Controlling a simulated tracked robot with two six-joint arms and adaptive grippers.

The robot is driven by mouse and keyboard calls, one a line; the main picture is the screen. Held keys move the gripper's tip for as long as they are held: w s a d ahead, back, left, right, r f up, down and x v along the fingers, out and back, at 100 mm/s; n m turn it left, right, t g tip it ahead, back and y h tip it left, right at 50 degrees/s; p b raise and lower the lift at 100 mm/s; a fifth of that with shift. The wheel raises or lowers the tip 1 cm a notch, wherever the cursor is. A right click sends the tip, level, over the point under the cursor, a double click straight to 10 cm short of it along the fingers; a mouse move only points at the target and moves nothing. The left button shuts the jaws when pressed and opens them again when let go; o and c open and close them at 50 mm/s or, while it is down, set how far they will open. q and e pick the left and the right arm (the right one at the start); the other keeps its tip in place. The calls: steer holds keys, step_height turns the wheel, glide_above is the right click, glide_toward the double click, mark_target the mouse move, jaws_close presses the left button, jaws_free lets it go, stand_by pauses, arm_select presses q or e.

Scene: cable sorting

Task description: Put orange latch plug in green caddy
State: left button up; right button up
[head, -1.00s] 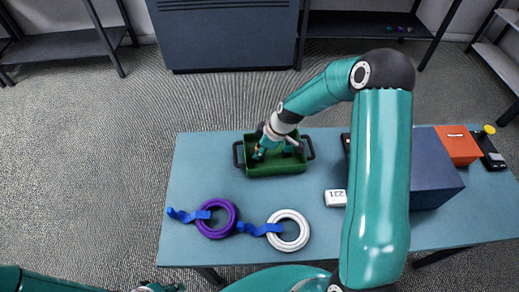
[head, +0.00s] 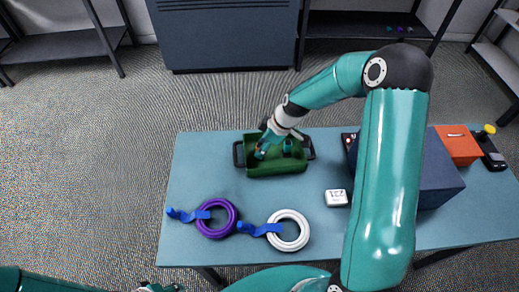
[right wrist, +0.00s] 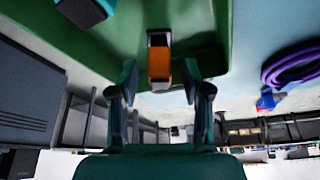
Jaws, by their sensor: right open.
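The green caddy (head: 278,168) stands at the back of the table, a dark handle at each end. My right gripper (head: 274,150) reaches down into it, fingers apart. In the right wrist view the orange latch plug (right wrist: 159,68), with a grey-black end, shows between the open fingertips (right wrist: 160,82) against the green caddy (right wrist: 222,35). Whether it rests on the caddy floor is hard to tell. In the head view a small orange spot shows beside a finger. Part of what looks like my left gripper (head: 158,287) shows at the bottom edge; its fingers are not clear.
A purple cable coil (head: 217,218) and a white coil (head: 288,230), each with a blue clip, lie at the front. A white box (head: 336,197) reads 221. A dark blue bin (head: 440,180) and an orange box (head: 460,145) stand right.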

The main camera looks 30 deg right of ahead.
steer(key=v, duration=0.9)
steer(key=shift+b, duration=0.3)
